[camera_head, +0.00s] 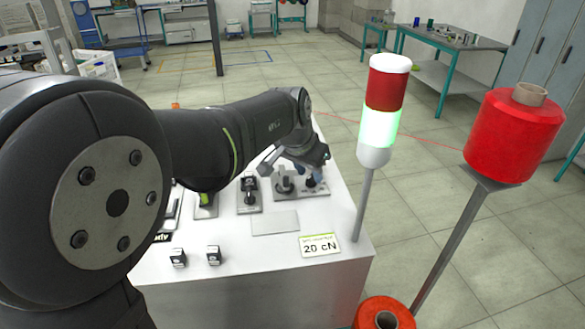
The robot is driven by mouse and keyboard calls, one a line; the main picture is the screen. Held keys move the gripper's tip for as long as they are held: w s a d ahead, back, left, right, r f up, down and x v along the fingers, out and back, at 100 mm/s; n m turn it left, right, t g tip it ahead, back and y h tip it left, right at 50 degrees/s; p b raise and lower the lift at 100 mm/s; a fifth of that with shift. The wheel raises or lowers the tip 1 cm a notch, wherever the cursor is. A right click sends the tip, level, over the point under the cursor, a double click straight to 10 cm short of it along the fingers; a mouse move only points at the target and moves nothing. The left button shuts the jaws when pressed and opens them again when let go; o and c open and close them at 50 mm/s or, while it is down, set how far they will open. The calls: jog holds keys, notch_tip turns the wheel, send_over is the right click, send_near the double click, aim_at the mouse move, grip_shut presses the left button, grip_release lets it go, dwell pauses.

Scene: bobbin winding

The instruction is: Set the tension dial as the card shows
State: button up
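The card (320,246) stands near the front right corner of the white bench top and reads "20 cN". The tension dial is not clearly made out. A grey plate (284,195) at the bench's right side bears a dark round knob (285,184) and a second part, partly covered by my gripper. My gripper (310,176) is low over the right end of this plate, tilted downwards. Its fingers are small and overlap the parts below, so I cannot tell whether they touch or grip anything. The dial's scale and pointer are not readable.
A signal tower (377,134) with its green section lit stands at the bench's right edge. A red thread cone (514,134) sits on a post to its right. Small black blocks (213,255) and a blank grey plate (275,222) lie on the bench (250,285). A red thread runs behind the tower.

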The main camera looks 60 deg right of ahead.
jog(key=shift+x, duration=0.85)
grip_shut()
jog(key=shift+n, duration=0.3)
jog(key=n+t, duration=0.1)
jog(key=n, duration=0.1)
jog(key=shift+s+n, duration=0.15)
jog(key=shift+n, duration=0.25)
jog(key=n+t, duration=0.1)
jog(key=n, duration=0.2)
jog(key=shift+s+n+t+y, duration=0.1)
jog(key=shift+n+t+y, duration=0.2)
jog(key=shift+t, duration=0.1)
jog(key=n+y, duration=0.1)
jog(key=n, duration=0.2)
jog(key=n+t, duration=0.1)
jog(key=n, duration=0.2)
jog(key=shift+d+y, duration=0.15)
jog(key=shift+y, duration=0.25)
jog(key=shift+n+t, duration=0.3)
